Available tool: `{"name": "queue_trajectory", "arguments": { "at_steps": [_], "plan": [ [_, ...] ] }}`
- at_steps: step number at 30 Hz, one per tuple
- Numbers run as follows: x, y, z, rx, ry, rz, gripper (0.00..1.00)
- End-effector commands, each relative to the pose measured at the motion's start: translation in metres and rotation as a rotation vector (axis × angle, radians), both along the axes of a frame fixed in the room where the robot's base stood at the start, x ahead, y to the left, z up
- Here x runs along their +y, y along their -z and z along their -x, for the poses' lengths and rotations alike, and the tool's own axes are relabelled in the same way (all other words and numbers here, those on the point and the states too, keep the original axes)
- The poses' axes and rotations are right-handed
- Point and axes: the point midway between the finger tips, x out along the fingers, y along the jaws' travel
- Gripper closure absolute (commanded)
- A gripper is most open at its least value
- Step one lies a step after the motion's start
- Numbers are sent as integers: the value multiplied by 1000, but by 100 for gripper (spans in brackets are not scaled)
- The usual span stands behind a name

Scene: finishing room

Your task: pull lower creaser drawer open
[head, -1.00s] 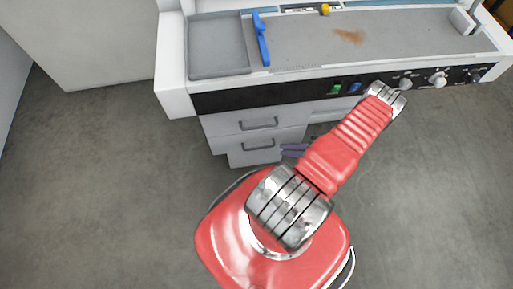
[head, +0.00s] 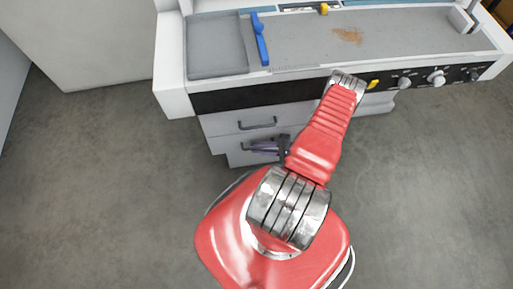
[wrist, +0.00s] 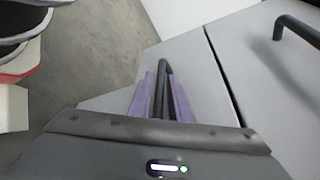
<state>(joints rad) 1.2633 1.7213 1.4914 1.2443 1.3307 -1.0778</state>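The lower creaser drawer (head: 238,157) is a light grey front low on the machine, with a dark bar handle; it also shows in the wrist view (wrist: 112,105). The lower handle (wrist: 163,72) stands between my gripper's two purple fingers in the wrist view. My gripper (head: 256,148) is at this handle in the head view and covers part of it. The fingers (wrist: 163,90) are apart, one on each side of the handle, with no clear grip on it. Whether either finger touches the bar is hard to tell.
The upper drawer (head: 218,122) with its own dark handle (head: 258,126) is just above. The creaser's grey top (head: 300,45) carries a blue lever (head: 260,40). A pale cabinet (head: 95,40) stands at left. Bare floor (head: 120,180) lies left of the drawers.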

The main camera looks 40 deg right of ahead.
Motion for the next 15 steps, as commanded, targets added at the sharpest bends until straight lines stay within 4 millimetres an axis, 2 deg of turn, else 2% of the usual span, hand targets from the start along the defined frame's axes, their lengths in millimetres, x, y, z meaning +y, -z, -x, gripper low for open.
{"name": "queue_trajectory", "arguments": {
  "at_steps": [12,15],
  "plan": [
    [5,2,-6,0,-1,0,82],
    [5,2,-6,0,-1,0,89]
  ]
}}
